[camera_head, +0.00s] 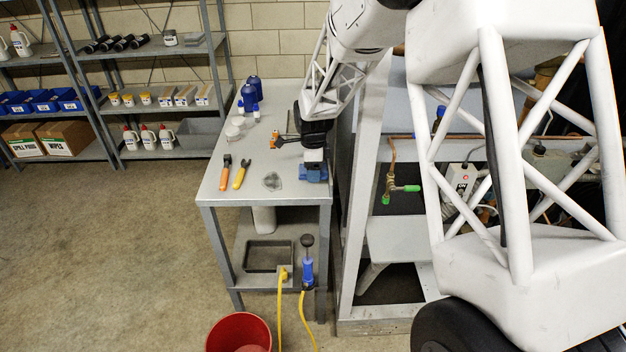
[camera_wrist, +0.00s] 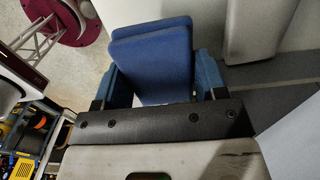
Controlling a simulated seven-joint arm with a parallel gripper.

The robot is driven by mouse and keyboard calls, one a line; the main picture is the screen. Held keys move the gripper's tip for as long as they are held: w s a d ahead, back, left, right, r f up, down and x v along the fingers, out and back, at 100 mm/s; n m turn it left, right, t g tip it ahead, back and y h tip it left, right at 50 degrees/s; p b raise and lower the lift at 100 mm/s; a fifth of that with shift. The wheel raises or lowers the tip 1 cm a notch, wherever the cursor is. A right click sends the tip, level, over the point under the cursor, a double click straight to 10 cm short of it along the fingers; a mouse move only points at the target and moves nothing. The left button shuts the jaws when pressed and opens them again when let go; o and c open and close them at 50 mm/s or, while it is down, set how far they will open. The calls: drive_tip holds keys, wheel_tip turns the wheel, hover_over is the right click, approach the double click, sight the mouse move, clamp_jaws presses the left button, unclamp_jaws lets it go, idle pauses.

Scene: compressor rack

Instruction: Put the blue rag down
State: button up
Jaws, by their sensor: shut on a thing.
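The blue rag (camera_wrist: 152,62) fills the space between my fingers in the wrist view and looks like a folded, flat blue pad. My gripper (camera_wrist: 165,85) is shut on it, with one blue-grey finger at each side. In the head view my gripper (camera_head: 313,166) points down over the right front part of the grey workbench (camera_head: 222,188), near its right edge. The rag is hard to tell from the blue fingers there. I cannot tell whether the rag touches the bench top.
Orange-handled pliers (camera_head: 226,172), a yellow-handled tool (camera_head: 240,176) and a clear grey item (camera_head: 272,181) lie left of my gripper. Blue bottles (camera_head: 250,97) stand at the back. The metal rack (camera_head: 360,190) is close on the right. A red bucket (camera_head: 238,331) stands on the floor.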

sight(313, 185)
drive_tip(key=shift+f, duration=0.25)
drive_tip(key=shift+f, duration=1.8)
drive_tip(key=shift+f, duration=0.1)
drive_tip(key=o, duration=1)
wheel_tip(313, 185, up, 12)
drive_tip(key=shift+r, duration=0.1)
drive_tip(key=shift+s+r, duration=0.1)
